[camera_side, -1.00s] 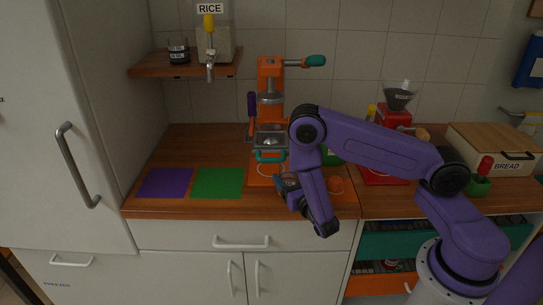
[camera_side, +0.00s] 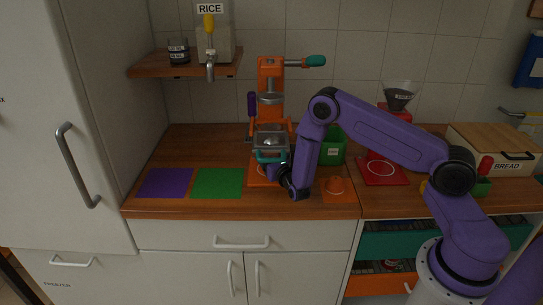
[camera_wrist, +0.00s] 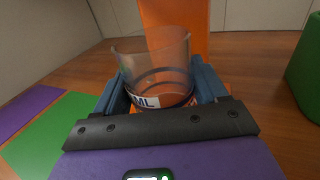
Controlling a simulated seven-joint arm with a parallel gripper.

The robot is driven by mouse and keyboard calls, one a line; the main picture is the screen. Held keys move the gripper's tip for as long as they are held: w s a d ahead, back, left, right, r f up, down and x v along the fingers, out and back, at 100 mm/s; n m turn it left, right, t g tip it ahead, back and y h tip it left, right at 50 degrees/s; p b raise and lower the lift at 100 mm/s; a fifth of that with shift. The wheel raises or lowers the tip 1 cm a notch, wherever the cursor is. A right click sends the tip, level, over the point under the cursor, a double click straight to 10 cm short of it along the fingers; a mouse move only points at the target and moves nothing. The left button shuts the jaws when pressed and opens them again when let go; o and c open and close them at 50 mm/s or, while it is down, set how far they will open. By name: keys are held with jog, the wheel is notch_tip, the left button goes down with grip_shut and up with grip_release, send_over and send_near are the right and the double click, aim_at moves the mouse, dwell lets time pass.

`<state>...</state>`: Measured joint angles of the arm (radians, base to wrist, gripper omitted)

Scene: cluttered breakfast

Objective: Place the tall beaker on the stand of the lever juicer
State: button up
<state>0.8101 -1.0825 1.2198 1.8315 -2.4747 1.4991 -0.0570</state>
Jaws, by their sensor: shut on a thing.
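The tall beaker (camera_wrist: 152,62) is a clear cup with a partly visible label, upright between my fingers in the wrist view. My gripper (camera_wrist: 160,88) is shut on it, one blue finger on each side. In the side view my gripper (camera_side: 277,171) is low at the front of the orange lever juicer (camera_side: 269,80), over or beside its orange base (camera_side: 256,182). The juicer's orange column (camera_wrist: 174,18) rises behind the beaker in the wrist view. The beaker's bottom is hidden, so I cannot tell whether it touches the stand.
A purple mat (camera_side: 165,183) and a green mat (camera_side: 216,183) lie left of the juicer. A green container (camera_side: 332,150) and an orange mat with an orange item (camera_side: 335,187) are to the right. A red machine (camera_side: 382,171) stands farther right. The bread box (camera_side: 497,147) is at the far right.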

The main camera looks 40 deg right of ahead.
jog(key=shift+f, duration=0.1)
jog(key=o, duration=1.2)
jog(key=shift+c, duration=0.2)
jog(key=v, duration=1.2)
